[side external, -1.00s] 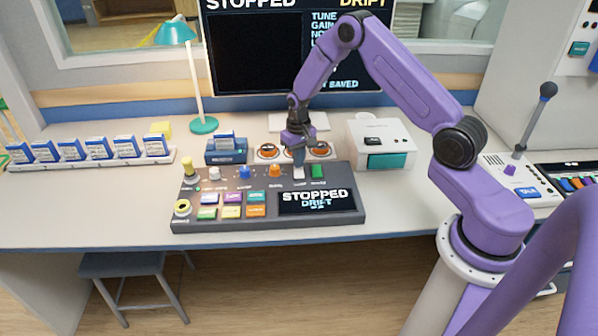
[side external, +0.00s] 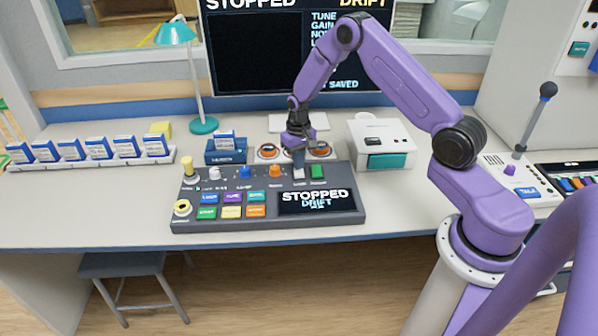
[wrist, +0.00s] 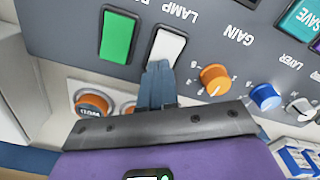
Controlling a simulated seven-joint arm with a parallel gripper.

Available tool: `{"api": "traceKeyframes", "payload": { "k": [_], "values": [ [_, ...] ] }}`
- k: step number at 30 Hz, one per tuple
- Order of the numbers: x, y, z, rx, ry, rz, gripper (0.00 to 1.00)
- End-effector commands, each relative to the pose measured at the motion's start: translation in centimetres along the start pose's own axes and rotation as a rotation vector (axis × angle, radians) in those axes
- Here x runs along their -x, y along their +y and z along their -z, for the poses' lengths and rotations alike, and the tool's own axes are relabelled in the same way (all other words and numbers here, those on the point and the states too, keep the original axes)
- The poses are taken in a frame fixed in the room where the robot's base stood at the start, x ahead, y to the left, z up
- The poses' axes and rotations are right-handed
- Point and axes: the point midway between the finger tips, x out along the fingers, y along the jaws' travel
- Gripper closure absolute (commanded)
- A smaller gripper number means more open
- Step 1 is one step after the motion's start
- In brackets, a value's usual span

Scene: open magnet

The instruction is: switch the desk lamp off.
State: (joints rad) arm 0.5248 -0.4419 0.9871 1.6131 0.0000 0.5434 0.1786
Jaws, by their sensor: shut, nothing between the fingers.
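The desk lamp has a teal shade (side external: 175,33), a white pole and a teal base (side external: 204,125) at the back of the desk. I cannot tell whether it is lit. The white rocker switch (wrist: 168,43), beside the word LAMP, is on the grey control console (side external: 183,218). My gripper (side external: 299,173) points down at the console's back edge. In the wrist view, my shut fingertips (wrist: 157,76) are at the near end of the white switch and cover part of it. Whether they touch or press it is unclear.
A green rocker switch (wrist: 117,37) sits close beside the white one. An orange knob (wrist: 214,78) and a blue knob (wrist: 265,97) are on the other side. Orange round controls (side external: 320,149) lie behind the console. A white box (side external: 380,140) stands to the right.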

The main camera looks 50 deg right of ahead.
Motion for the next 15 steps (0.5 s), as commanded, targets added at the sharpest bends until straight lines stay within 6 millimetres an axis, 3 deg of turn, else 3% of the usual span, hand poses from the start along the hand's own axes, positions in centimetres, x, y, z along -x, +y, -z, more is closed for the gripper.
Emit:
{"api": "traceKeyframes", "payload": {
  "k": [15],
  "values": [
    [3.7,0.0,0.1,-0.001,0.003,0.001,1.0]
  ]
}}
